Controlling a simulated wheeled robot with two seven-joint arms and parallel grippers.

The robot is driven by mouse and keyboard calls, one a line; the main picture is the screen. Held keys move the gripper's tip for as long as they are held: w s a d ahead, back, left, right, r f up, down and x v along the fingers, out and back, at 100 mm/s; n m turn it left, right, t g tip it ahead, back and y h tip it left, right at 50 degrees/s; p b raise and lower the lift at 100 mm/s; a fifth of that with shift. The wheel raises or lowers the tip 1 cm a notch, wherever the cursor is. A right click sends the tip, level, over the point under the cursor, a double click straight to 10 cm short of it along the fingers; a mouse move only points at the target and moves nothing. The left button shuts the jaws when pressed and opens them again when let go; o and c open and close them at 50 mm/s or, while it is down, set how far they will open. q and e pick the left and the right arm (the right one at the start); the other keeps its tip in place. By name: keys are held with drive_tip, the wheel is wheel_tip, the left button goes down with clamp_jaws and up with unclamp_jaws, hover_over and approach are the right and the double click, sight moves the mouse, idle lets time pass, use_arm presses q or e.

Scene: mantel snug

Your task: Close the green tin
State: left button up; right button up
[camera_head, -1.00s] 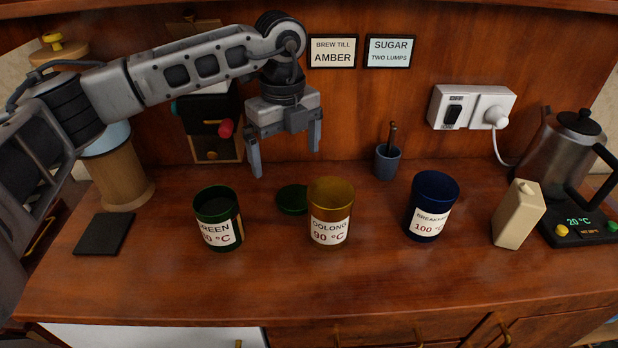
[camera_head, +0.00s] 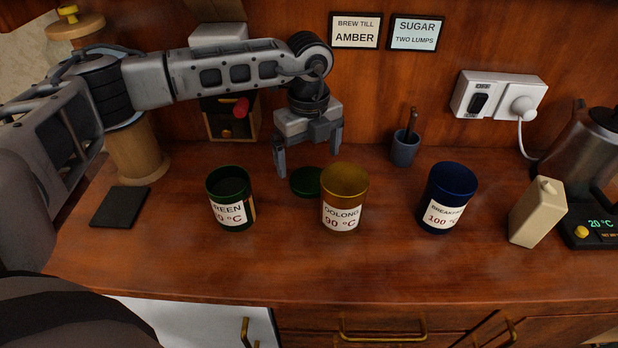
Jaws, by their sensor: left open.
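The green tin (camera_head: 231,198) stands upright and open-topped on the wooden counter, left of the middle, with a white label on its front. A flat round green lid (camera_head: 305,182) lies on the counter to its right, partly hidden behind the gold tin. My left gripper (camera_head: 309,166) is open and points down just above and behind the green lid, its left finger near the lid's left edge. Nothing shows between its fingers. I cannot tell whether a finger touches the lid. My right gripper is not in view.
The gold oolong tin (camera_head: 344,197) stands close at the lid's right. The blue breakfast tin (camera_head: 447,198), a beige canister (camera_head: 537,212) and a kettle (camera_head: 588,145) stand further right. A small cup (camera_head: 404,150) is behind. A dark mat (camera_head: 119,207) lies left. The front counter is clear.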

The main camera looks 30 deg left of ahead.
sight(309, 179)
use_arm(q)
drive_tip(key=shift+f, duration=0.1)
drive_tip(key=shift+f+p, duration=0.65)
drive_tip(key=shift+f, duration=2)
drive_tip(key=c, duration=1.1)
drive_tip(key=shift+c, duration=0.2)
drive_tip(key=shift+r, duration=0.1)
wheel_tip(309, 179, up, 10)
drive_tip(key=b, duration=0.1)
